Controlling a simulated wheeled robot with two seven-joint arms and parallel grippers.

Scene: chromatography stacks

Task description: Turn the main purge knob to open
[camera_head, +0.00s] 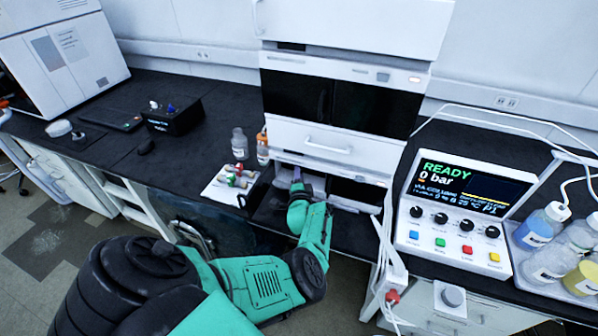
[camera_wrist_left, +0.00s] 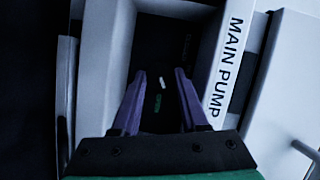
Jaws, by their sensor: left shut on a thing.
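My left gripper (camera_head: 297,174) reaches into the open bay low in the white instrument stack (camera_head: 335,148). In the left wrist view its two purple fingers (camera_wrist_left: 160,78) stand either side of the dark purge knob (camera_wrist_left: 163,86), shut on it. The knob is hard to make out against the black panel; a short, slanted white mark shows between the fingers. A small green label (camera_wrist_left: 157,103), which seems to read OPEN, is just below the mark. Lettering on the frame at right reads MAIN PUMP (camera_wrist_left: 228,65). In the head view the knob is hidden. My right gripper is not in view.
A white control box (camera_head: 455,215) at the right reads READY and 0 bar. Bottles (camera_head: 540,226) stand in a tray at far right.

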